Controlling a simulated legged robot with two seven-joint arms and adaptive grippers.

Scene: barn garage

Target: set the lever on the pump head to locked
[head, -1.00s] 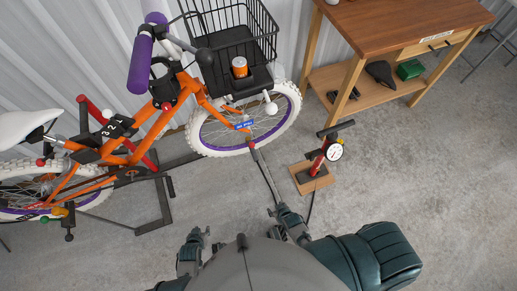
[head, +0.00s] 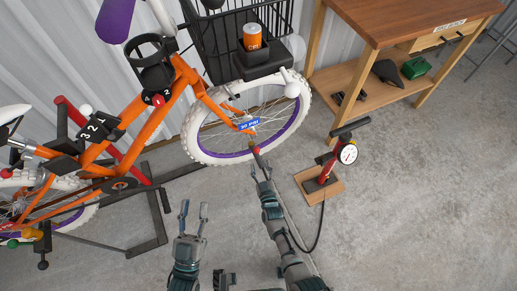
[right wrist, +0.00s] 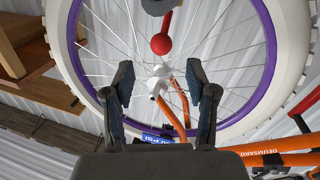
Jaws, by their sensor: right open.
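The pump head's lever shows in the right wrist view as a red ball knob (right wrist: 160,43) on a short red stem, below a dark grey body at the top edge. Its lock position cannot be told. My right gripper (head: 259,168) is at the lower edge of the front wheel; its open fingers also show in the right wrist view (right wrist: 160,78), either side of the line to the knob, not gripping it. The red floor pump (head: 328,168) with a white gauge stands on a wooden base, its hose running behind my right arm. My left gripper (head: 194,212) is open and empty.
The orange bike's front wheel (head: 198,127), with white tyre and purple rim, is close before my right gripper. A "30 PSI" tag (head: 249,125) hangs there. A wooden workbench (head: 392,22) stands at the back right. Right-hand floor is clear.

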